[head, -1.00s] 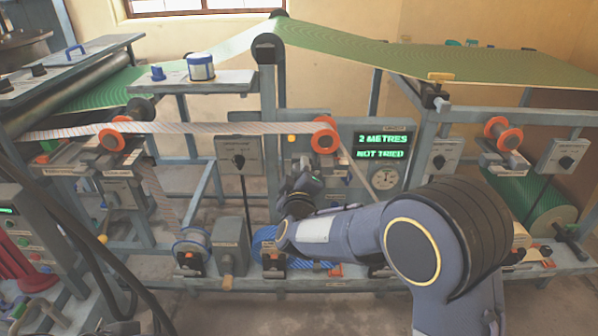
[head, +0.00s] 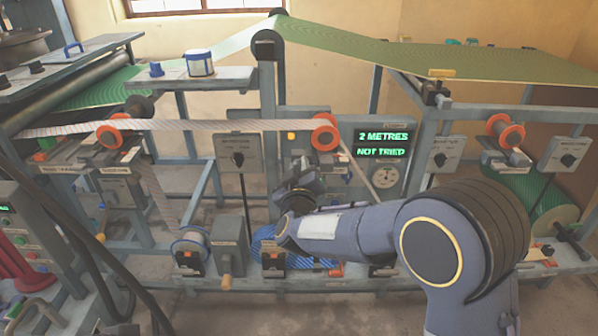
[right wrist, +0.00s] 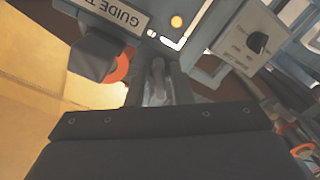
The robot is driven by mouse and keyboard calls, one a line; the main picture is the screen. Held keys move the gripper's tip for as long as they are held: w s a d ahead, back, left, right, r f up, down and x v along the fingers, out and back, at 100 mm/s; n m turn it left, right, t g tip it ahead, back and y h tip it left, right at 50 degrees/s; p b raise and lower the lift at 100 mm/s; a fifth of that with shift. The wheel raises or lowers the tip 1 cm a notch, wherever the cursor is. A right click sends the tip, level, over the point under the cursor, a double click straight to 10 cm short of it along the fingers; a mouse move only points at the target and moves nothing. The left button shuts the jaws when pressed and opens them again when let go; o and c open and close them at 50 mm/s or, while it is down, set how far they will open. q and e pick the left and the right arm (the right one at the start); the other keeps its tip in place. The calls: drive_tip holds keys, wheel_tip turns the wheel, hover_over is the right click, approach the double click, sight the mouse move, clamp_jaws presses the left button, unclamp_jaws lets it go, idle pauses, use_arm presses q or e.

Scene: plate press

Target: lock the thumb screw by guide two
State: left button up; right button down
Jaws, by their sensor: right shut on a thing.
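Guide two's orange-flanged roller (head: 325,132) stands in the middle of the head view, with the striped web running to it. In the right wrist view its label (right wrist: 118,12) reads "GUIDE T", the rest cut off. My right gripper (right wrist: 158,88) is just below that label, its two dark fingers shut on a small grey thumb screw (right wrist: 157,72). In the head view my right wrist hides the fingers and the screw. Whether the screw is tight cannot be seen. My left gripper is not in view.
A display (head: 382,144) reads "2 METRES, NOT TRIED". A switch box (head: 238,158) is left of my right wrist. A blue roll (head: 264,242) sits below it. Another orange roller (head: 109,134) is at the left. A dark knob (right wrist: 257,42) is close by in the wrist view.

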drive_tip(key=m+b, duration=0.3)
drive_tip(key=m, duration=0.3)
drive_tip(key=shift+f+m, duration=0.15)
drive_tip(key=shift+m, duration=0.15)
drive_tip(key=m+b, duration=0.3)
drive_tip(key=m, duration=0.3)
drive_tip(key=shift+b, duration=0.3)
drive_tip(key=m+b, duration=0.4)
drive_tip(key=m, duration=0.2)
drive_tip(key=shift+d+m, duration=0.1)
drive_tip(key=shift+m, duration=0.3)
drive_tip(key=m+b, duration=0.3)
drive_tip(key=m, duration=0.2)
drive_tip(key=shift+m, duration=0.4)
drive_tip(key=c, duration=1.5)
unclamp_jaws()
drive_tip(key=s, duration=0.8)
drive_tip(key=shift+p, duration=0.4)
